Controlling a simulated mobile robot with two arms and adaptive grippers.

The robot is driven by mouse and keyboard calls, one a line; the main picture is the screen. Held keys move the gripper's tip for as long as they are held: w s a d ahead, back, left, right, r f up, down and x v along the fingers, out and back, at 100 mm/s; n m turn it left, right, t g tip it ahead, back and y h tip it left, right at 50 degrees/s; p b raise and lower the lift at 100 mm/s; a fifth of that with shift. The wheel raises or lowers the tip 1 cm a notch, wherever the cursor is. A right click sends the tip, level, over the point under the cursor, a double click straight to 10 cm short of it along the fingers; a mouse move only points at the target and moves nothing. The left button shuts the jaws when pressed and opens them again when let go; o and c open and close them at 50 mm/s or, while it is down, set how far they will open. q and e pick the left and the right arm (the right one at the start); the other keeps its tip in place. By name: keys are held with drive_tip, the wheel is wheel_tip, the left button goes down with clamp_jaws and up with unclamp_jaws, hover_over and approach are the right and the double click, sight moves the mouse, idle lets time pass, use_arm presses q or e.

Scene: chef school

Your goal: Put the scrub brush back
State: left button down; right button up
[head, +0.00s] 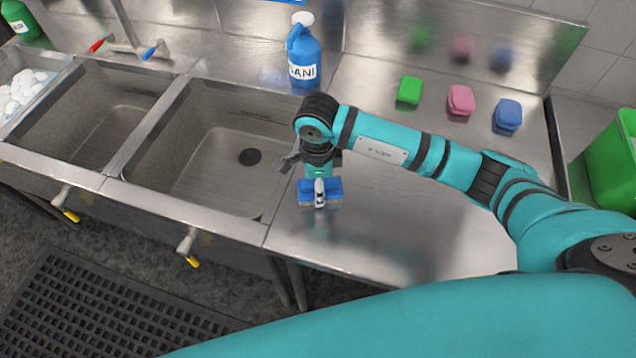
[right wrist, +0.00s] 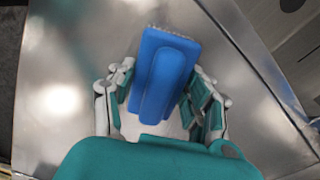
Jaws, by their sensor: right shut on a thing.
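The blue scrub brush (head: 333,187) is over the near left part of the steel counter, just right of the sink's edge. My right gripper (head: 318,184) points down and is shut on it. In the right wrist view, the brush (right wrist: 171,55) lies between the fingers of my right gripper (right wrist: 162,90), its raised blue handle towards the camera. A strip of pale bristles shows at its far end. I cannot tell whether the bristles touch the counter. My left gripper is not in view.
A blue sanitizer bottle (head: 304,58) stands behind the right sink basin (head: 195,150). Green (head: 409,89), pink (head: 461,100) and blue (head: 507,115) sponges lie along the counter's back. A green bin (head: 605,170) is at the right. The counter (head: 400,215) in front of my right arm is clear.

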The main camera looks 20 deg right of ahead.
drive_tip(key=o, duration=1.1)
drive_tip(key=shift+f, duration=0.1)
drive_tip(key=shift+r+p, duration=0.3)
drive_tip(key=shift+p, duration=0.1)
wheel_tip(320, 180, up, 12)
drive_tip(key=b, duration=0.4)
drive_tip(key=shift+f, duration=0.15)
